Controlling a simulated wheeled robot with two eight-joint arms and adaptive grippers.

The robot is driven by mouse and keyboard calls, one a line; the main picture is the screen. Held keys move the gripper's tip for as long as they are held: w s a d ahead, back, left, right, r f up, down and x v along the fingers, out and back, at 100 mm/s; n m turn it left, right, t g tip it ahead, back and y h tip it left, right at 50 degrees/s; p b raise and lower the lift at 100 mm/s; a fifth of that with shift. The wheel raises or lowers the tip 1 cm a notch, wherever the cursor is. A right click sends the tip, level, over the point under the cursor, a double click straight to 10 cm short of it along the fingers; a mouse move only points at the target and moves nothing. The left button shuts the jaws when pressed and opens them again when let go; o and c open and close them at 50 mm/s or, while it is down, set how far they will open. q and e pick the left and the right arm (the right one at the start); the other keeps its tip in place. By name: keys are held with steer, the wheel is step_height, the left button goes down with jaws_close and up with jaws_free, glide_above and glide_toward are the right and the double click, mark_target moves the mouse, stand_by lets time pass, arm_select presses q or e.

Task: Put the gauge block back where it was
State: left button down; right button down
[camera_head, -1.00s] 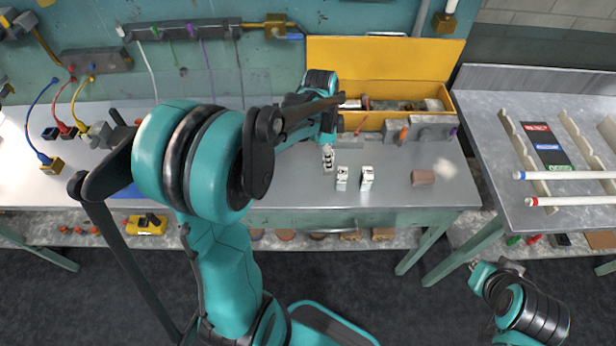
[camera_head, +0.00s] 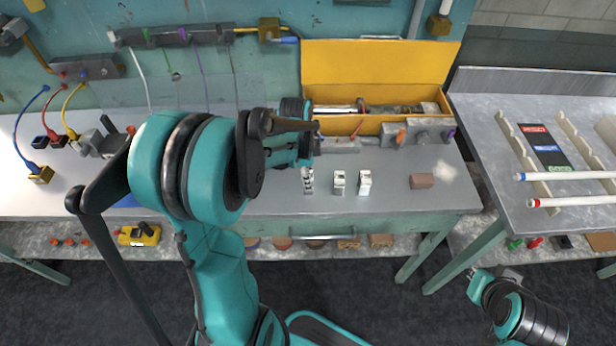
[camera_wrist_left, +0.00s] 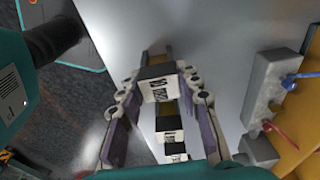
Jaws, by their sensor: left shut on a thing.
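My left gripper (camera_head: 307,182) is pointed down over the grey bench, left of two small white-and-dark blocks. In the left wrist view its fingers (camera_wrist_left: 160,88) are shut on a gauge block (camera_wrist_left: 159,90) with a white, dark-lettered face. Two similar blocks show in line with it, a nearer one (camera_wrist_left: 168,128) and a farther one (camera_wrist_left: 175,150). In the head view these stand on the bench (camera_head: 339,182) and (camera_head: 364,182). I cannot tell whether the held block touches the bench. My right arm shows at the lower right; its gripper (camera_head: 506,273) is too unclear to read.
An open yellow toolbox (camera_head: 380,65) stands at the back of the bench, with grey fixtures in front of it. A brown block (camera_head: 422,181) lies to the right. The front strip of the bench (camera_head: 400,203) is clear. A second table (camera_head: 490,150) stands at right.

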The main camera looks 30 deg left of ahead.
arm_select(q)
steer(key=c, duration=1.1)
jaws_free()
steer(key=shift+f, duration=0.1)
steer(key=shift+o, duration=0.2)
steer(key=shift+r+p, duration=0.3)
step_height(320, 180, up, 11)
steer(key=a+p, duration=0.1)
steer(key=p, duration=0.3)
steer(key=s+d+r+n+t, duration=0.1)
steer(key=s+d+n+t, duration=0.2)
steer(key=s+d+n, duration=0.2)
steer(key=s+d+r+n+t+y, duration=0.1)
steer(key=s+d+r+n+t, duration=0.1)
steer(key=s+d+n, duration=0.4)
steer(key=shift+d+r+n+t, duration=0.3)
steer(key=shift+n+t, duration=0.1)
steer(key=shift+t, duration=0.3)
steer(key=shift+f, duration=0.1)
